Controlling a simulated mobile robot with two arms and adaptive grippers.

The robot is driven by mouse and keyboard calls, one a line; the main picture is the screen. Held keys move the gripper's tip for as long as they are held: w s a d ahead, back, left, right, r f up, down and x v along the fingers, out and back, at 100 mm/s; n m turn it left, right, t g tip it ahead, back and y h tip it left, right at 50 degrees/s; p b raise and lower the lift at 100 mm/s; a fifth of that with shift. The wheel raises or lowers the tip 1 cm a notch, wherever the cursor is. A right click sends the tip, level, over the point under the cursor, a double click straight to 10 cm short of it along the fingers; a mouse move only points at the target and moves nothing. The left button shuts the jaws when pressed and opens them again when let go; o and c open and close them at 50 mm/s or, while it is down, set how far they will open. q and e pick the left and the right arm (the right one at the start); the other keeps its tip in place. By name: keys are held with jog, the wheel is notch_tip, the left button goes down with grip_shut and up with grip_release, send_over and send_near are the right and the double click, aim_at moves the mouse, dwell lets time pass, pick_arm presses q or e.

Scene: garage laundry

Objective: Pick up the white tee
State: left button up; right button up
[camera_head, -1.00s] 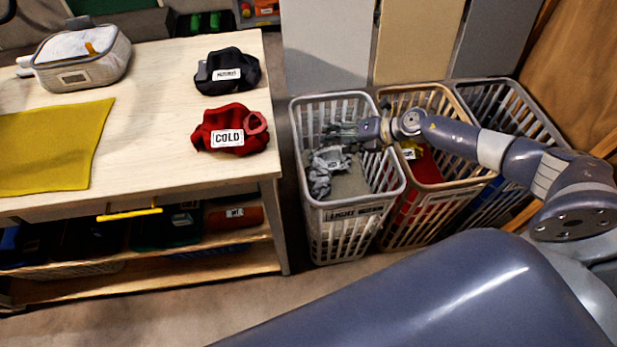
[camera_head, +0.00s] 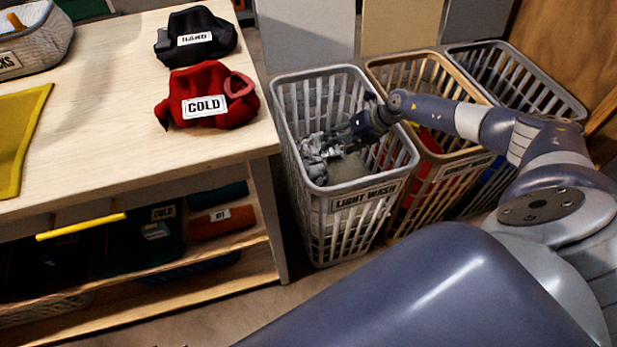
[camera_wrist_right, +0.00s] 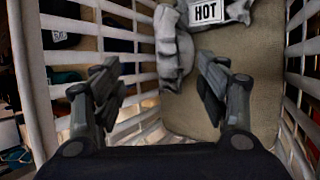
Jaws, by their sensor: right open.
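A crumpled pale grey-white cloth, the likely white tee (camera_head: 314,156), lies inside the light wash basket (camera_head: 364,194) toward its left side. In the right wrist view the cloth (camera_wrist_right: 174,55) shows at the far end of the basket floor, with a label reading HOT. My right gripper (camera_head: 345,132) reaches into the basket from the right, close to the cloth. In the right wrist view my right gripper (camera_wrist_right: 160,84) is open, its fingers apart, with the cloth beyond them and nothing held. In the head view its fingertips blend with the cloth. My left gripper is not in view.
A tan-rimmed basket (camera_head: 420,60) with red cloth and a dark-rimmed basket (camera_head: 540,78) stand to the right. The wooden table (camera_head: 110,120) at left carries a red bundle (camera_head: 207,97) marked COLD and a black bundle (camera_head: 196,38). The basket's slatted walls surround the gripper closely.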

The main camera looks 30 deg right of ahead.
jog(key=b, duration=0.3)
send_near(320, 162)
jog(key=f, duration=0.1)
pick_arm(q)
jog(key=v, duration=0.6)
pick_arm(e)
jog(key=b+x, duration=0.1)
jog(key=x, duration=0.5)
jog(key=shift+w, duration=0.3)
jog(key=shift+w+f+b, duration=0.1)
jog(key=shift+b, duration=0.25)
jog(key=b+x, duration=0.2)
jog(key=x, duration=0.2)
jog(key=shift+a+f, duration=0.2)
jog(key=shift+a, duration=0.1)
jog(key=shift+w+f, duration=0.1)
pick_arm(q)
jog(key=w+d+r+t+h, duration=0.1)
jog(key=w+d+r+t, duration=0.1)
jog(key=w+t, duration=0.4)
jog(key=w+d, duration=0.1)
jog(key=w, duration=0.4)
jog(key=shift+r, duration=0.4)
pick_arm(e)
jog(key=c, duration=1.4)
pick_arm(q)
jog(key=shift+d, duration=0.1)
pick_arm(e)
jog(key=shift+o, duration=0.2)
